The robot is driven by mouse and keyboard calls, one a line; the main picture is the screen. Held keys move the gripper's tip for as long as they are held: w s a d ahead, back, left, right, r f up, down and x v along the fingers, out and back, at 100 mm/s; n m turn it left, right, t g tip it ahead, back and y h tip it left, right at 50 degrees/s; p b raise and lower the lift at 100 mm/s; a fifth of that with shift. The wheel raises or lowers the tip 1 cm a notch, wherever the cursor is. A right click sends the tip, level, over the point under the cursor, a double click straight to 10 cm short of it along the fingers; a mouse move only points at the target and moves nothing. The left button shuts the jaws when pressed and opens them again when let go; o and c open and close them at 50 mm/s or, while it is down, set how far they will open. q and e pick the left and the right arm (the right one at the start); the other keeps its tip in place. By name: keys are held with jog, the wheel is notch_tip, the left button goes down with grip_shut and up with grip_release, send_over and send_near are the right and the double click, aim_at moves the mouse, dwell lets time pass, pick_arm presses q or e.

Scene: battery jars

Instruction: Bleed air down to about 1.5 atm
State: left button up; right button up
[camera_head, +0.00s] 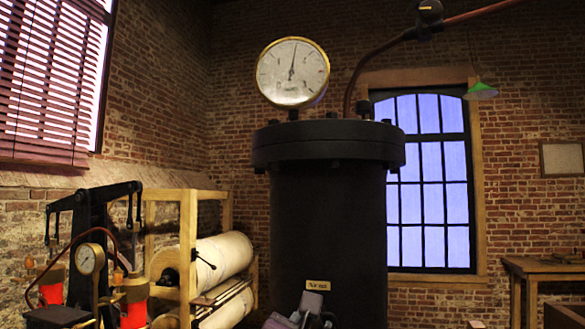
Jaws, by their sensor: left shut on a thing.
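A large round brass-rimmed gauge (292,72) sits above the black pressure vessel (328,225). Its needle points almost straight up, leaning slightly right; the scale numbers are too small to read. A small pale plate (318,285), which seems to read "Air vent", is on the vessel's front. My left gripper (303,312) is low in front of the vessel, just below this plate, at the bottom edge of the picture. It is shut on what seems to be the air vent valve, mostly hidden by the gripper. My right gripper is not in view.
At lower left stands a black pump-like frame (92,225) with a small gauge (89,259) and red-banded jars (134,312). A wooden rack (188,235) with white rolls (223,256) is beside the vessel. A wooden table (540,266) stands at right.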

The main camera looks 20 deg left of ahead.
pick_arm(q)
jog(key=o, duration=1.1)
jog(key=shift+o, duration=0.2)
jog(key=shift+s+r+p, duration=0.1)
jog(key=shift+s+p, duration=0.25)
jog(key=shift+p, duration=0.05)
jog(key=s+p, duration=0.2)
jog(key=s, duration=0.2)
jog(key=shift+s+p, duration=0.2)
jog(key=shift+p, duration=0.15)
jog(key=shift+w, duration=0.1)
